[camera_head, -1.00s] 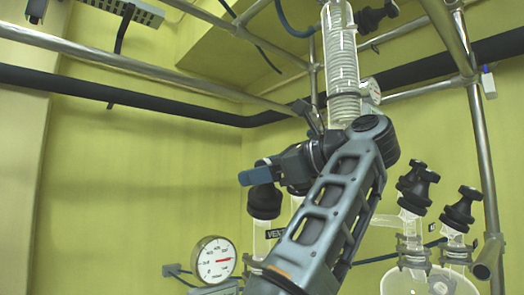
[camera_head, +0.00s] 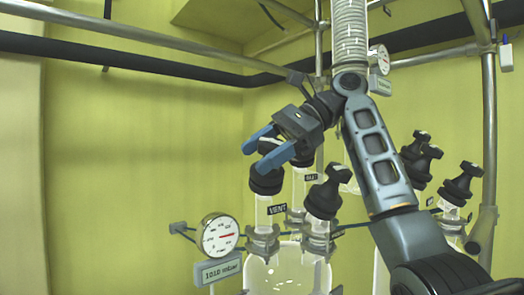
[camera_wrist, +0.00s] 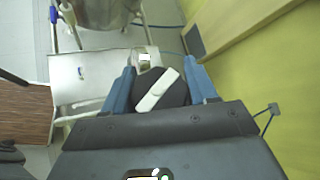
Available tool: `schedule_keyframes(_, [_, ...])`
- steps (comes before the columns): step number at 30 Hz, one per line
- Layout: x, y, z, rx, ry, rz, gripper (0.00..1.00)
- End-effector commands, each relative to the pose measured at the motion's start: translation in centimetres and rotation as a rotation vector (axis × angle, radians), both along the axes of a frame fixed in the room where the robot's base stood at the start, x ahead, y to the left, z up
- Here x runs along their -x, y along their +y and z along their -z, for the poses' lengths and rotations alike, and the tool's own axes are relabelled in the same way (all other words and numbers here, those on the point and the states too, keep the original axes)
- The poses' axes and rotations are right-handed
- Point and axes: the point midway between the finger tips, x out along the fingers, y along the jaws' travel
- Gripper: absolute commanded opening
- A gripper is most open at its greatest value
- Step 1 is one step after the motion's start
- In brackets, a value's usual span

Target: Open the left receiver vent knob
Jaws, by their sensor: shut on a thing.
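The black vent knob (camera_head: 266,180) caps a glass neck labelled VENT (camera_head: 278,209) on the glass receiver (camera_head: 288,268), left of centre in the head view. My gripper (camera_head: 257,157) comes down on it from above right, its two blue fingers at the knob's top. In the wrist view my gripper (camera_wrist: 160,66) has a finger on each side of the dark knob, shut on it. A white bar mark (camera_wrist: 158,90) runs diagonally across the knob top. The exact finger contact is partly hidden.
Another black valve knob (camera_head: 326,195) stands close to the right of the vent neck. A round gauge (camera_head: 218,236) and a display box (camera_head: 218,270) are at the left. More black caps (camera_head: 462,184) stand at the right. A metal rail (camera_head: 140,47) crosses above.

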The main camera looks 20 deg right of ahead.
Motion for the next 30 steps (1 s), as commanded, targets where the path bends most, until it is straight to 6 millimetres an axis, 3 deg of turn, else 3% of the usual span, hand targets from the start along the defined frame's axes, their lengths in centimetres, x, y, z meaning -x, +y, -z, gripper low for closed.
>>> schedule_keyframes(15, [0.61,-0.41,0.24,0.232,0.048,-0.381,0.27])
schedule_keyframes(30, [0.99,-0.6,0.29,0.383,0.076,-0.643,0.27])
